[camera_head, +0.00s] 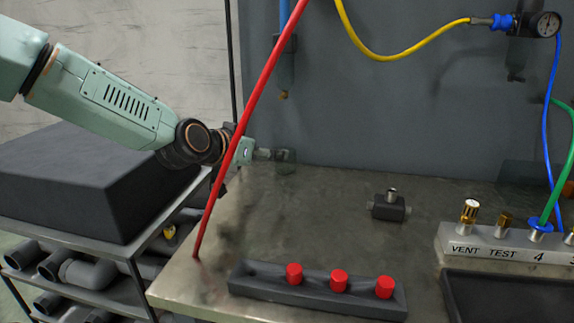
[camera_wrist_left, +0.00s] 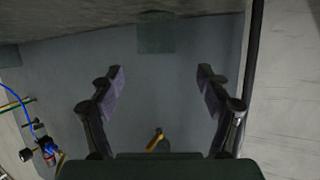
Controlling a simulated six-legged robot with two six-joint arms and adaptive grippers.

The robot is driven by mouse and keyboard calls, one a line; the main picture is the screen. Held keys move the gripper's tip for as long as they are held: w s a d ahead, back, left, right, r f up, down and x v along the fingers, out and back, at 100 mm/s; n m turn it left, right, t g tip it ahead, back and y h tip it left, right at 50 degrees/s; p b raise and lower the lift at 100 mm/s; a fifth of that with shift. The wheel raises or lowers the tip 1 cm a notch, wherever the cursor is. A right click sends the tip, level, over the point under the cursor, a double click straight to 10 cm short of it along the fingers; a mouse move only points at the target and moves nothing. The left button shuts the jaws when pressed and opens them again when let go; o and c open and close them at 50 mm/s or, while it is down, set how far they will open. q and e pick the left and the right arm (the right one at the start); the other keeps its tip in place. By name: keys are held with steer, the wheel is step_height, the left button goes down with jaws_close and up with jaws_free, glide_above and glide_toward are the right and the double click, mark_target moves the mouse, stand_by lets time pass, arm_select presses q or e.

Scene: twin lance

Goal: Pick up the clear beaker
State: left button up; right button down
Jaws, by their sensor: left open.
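The clear beaker (camera_head: 286,161) is a faint, see-through greenish shape on the back of the metal bench, close to the grey back panel. In the left wrist view the beaker (camera_wrist_left: 155,36) shows as a pale green patch at the top, ahead of the fingers and roughly centred between them. My left gripper (camera_head: 266,154) reaches in from the left at the back of the bench, its tips close to the beaker. In the left wrist view the gripper (camera_wrist_left: 160,80) has its two fingers wide apart with nothing between them. My right gripper is not in view.
A red slanted rod (camera_head: 246,134) crosses in front of my left forearm. A dark rack with red caps (camera_head: 318,296) lies at the bench front. A small dark fitting (camera_head: 389,207) stands mid-bench. A labelled manifold (camera_head: 500,248) is at right. A dark block (camera_head: 90,180) is at left.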

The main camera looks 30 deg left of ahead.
mark_target(291, 152)
arm_select(q)
steer(key=shift+w+a+f, duration=0.25)
steer(key=shift+w+f, duration=0.3)
steer(key=shift+w, duration=0.05)
steer(key=shift+w+d+b, duration=0.45)
steer(key=shift+d+b, duration=0.2)
steer(key=shift+b, duration=0.05)
steer(key=b+x, duration=0.1)
steer(key=x, duration=0.3)
steer(key=shift+a, duration=0.1)
steer(key=shift+w, duration=0.15)
steer(key=shift+r, duration=0.15)
steer(key=c, duration=1.2)
steer(key=shift+c, duration=0.2)
